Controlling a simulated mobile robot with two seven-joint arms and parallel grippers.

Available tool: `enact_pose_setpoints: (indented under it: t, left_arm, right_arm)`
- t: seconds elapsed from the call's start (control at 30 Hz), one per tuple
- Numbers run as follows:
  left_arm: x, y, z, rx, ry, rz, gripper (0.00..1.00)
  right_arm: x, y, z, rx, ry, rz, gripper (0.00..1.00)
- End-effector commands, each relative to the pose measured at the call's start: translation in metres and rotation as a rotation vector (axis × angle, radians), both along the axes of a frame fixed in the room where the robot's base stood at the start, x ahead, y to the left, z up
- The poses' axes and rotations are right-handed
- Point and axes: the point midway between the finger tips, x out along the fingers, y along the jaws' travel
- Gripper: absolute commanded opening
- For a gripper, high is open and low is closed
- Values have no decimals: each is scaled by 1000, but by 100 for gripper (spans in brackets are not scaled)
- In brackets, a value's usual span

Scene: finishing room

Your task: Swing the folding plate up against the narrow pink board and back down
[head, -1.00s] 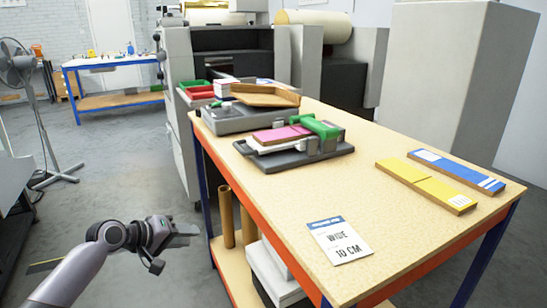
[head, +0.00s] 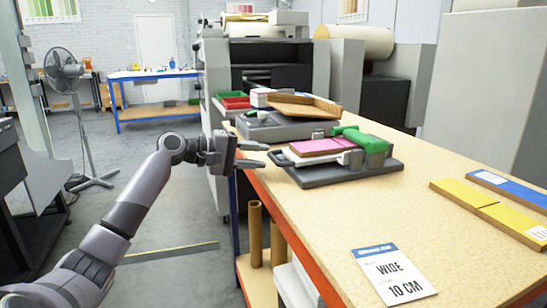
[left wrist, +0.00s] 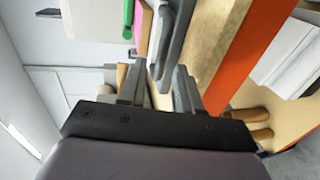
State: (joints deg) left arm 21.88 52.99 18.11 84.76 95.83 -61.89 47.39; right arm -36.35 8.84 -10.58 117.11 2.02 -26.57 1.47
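The narrow pink board (head: 317,146) lies flat on a folding device with a dark grey base (head: 345,176) on the table. A pale plate, seemingly the folding plate (head: 347,157), lies low and flat beside the board, partly hidden. A green clamp-like part (head: 362,140) stands at the device's right. My right gripper is not in view.
Another grey device with a brown tray (head: 303,106) stands behind. A "WIDE 10 CM" card (head: 394,274) lies in front. The table's middle is bare. Brown tubes (head: 255,235) stand below the table.

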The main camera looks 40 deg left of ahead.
Motion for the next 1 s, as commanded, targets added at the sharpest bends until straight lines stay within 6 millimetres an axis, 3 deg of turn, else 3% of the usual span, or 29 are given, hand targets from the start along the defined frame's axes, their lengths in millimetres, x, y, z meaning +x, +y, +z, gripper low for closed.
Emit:
enact_pose_setpoints:
  t: [0.3, 0.67, 0.8, 1.0]
  left_arm:
    - [31, -16, -7, 1, -1, 1, 33]
    - [36, -19, -9, 2, 0, 1, 33]
    - [35, -18, -9, 2, 0, 1, 0]
    - [36, -18, -9, 3, 2, 1, 0]
  right_arm:
    - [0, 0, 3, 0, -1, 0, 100]
    - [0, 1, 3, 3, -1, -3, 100]
    - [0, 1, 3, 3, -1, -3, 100]
    - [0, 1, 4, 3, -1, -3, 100]
